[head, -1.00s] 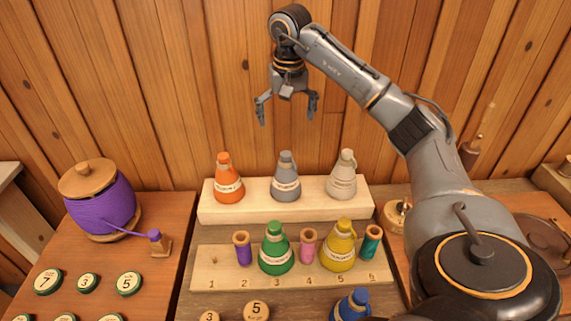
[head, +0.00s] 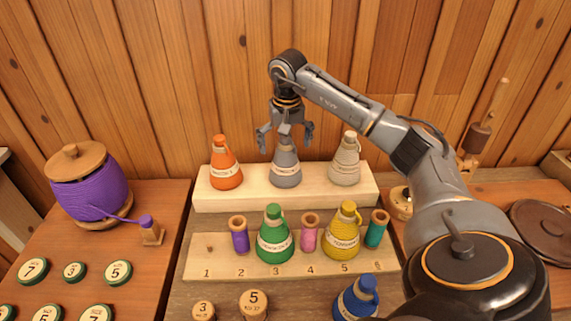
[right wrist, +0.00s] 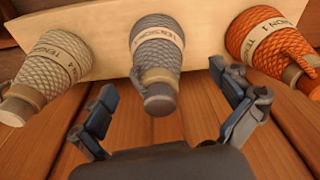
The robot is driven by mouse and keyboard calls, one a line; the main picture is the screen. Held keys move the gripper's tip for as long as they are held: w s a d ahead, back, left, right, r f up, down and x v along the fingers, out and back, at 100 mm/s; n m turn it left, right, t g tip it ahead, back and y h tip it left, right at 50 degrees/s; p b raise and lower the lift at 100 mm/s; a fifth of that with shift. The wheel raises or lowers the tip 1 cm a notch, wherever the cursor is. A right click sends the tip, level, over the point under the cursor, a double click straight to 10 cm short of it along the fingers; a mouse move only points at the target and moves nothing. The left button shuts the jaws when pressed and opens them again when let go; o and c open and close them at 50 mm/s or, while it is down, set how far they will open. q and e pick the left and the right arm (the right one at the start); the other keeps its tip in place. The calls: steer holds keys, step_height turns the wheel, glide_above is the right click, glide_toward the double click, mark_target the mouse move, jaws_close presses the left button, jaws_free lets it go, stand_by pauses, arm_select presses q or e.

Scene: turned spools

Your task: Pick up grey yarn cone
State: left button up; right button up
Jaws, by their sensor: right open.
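The grey yarn cone (head: 285,170) stands upright in the middle of a pale raised wooden shelf (head: 285,198). It has a pale label band and a narrow grey top. An orange cone (head: 225,172) stands to its left and a light beige-grey cone (head: 345,165) to its right. My right gripper (head: 285,143) is open above the grey cone, with its fingers to either side of the cone's top. In the right wrist view the grey cone (right wrist: 156,55) lies ahead between the open fingers (right wrist: 168,105). My left gripper is not in view.
In front, a lower numbered board (head: 225,267) holds green (head: 275,240) and yellow (head: 342,238) cones and small spools. A blue cone (head: 357,300) stands nearer. A purple yarn pot (head: 92,190) is at left. A wooden wall rises behind.

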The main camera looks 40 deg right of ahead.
steer(key=f, duration=0.3)
steer(key=w+d+f+p, duration=0.1)
steer(key=f, duration=0.1)
steer(key=shift+c, duration=0.2)
steer(key=c, duration=1.6)
